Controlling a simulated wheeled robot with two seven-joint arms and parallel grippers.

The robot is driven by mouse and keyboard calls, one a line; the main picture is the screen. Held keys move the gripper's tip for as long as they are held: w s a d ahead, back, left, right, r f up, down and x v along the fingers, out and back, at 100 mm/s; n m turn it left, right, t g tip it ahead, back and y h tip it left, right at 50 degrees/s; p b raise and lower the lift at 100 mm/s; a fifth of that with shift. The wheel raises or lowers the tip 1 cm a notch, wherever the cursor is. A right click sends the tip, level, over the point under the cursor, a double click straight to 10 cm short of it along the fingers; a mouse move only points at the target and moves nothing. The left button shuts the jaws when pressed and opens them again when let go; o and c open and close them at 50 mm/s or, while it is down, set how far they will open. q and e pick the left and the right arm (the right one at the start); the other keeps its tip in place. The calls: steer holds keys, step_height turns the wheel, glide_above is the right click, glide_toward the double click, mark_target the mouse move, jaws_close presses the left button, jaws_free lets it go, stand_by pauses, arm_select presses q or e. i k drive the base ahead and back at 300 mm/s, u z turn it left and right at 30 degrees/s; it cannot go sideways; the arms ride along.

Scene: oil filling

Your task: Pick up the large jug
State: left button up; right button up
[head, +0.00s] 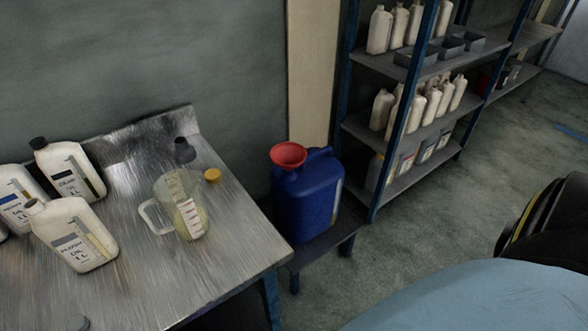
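A large blue jug (308,196) stands upright on a low dark stand (345,237), just right of the metal table. A red funnel (288,155) sits at its top left, over where its opening would be, and hides it. The jug's handle is at its top right. A clear measuring jug (181,207) with a handle on its left stands on the table and holds some yellowish liquid.
The metal table (130,275) carries several white oil bottles (75,235), a dark cap (184,151) and a yellow cap (212,174). A blue-framed shelf (400,68) with bottles stands behind the blue jug. A light blue rounded surface (480,300) fills the bottom right. Floor between is clear.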

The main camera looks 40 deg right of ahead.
mark_target(178, 192)
steer(key=u, duration=0.05)
steer(key=k, duration=0.6)
steer(key=z, duration=0.8)
steer(key=i, duration=0.8)
steer(key=z, duration=0.3)
